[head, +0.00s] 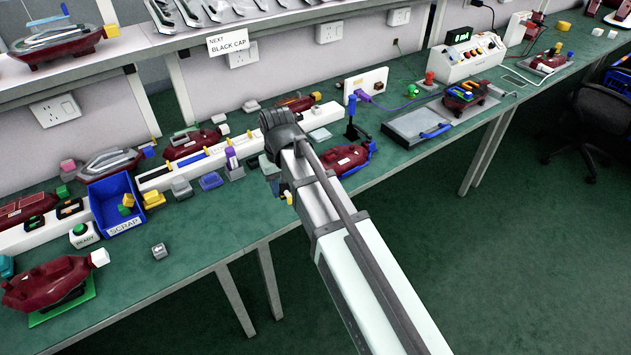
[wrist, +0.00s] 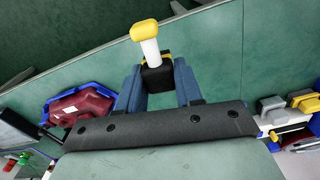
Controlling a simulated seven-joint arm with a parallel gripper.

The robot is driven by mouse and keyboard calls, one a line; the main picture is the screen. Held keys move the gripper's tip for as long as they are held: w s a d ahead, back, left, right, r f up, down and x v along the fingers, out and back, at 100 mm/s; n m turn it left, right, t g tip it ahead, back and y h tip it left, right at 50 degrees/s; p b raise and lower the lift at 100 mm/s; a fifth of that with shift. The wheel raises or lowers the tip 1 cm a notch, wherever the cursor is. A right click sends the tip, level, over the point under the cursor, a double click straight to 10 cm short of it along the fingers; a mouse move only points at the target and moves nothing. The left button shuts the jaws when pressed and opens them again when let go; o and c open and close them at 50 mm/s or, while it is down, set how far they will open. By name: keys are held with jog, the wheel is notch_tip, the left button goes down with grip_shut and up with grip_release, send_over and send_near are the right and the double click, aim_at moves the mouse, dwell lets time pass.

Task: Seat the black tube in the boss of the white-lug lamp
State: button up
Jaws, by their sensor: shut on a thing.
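My gripper (wrist: 157,78) is shut on a piece in the wrist view: a black block (wrist: 156,80) between the blue fingers, with a white shaft (wrist: 150,51) and a yellow end (wrist: 145,30) beyond them. I cannot tell for certain that this is the black tube. In the head view my arm hides the fingers and most of the piece. A dark red lamp (head: 45,284) with a white lug (head: 99,258) sits on a green base (head: 66,305) at the front left, well away from my gripper. Its boss cannot be made out.
A blue scrap bin (head: 98,205) stands behind that lamp. Another red lamp (head: 345,157) sits in a blue holder just right of my arm. Several lamps and coloured blocks line the back of the green bench (head: 190,235). The front strip is mostly clear, with a small grey block (head: 159,251).

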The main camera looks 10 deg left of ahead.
jog(key=s+a+r+n, duration=0.1)
jog(key=s+a+n, duration=0.1)
jog(key=s+a, duration=0.7)
jog(key=s+a+n, duration=0.2)
jog(key=s+a, duration=0.2)
jog(key=a, duration=0.9)
notch_tip(320, 180, up, 5)
jog(key=m, duration=1.6)
send_over(34, 270)
jog(key=m, duration=0.4)
jog(key=shift+f+m, duration=0.15)
jog(key=shift+m, duration=0.15)
jog(key=shift+m, duration=0.3)
jog(key=shift+f, duration=2.8)
jog(key=shift+f, duration=0.15)
jog(key=shift+f, duration=1.1)
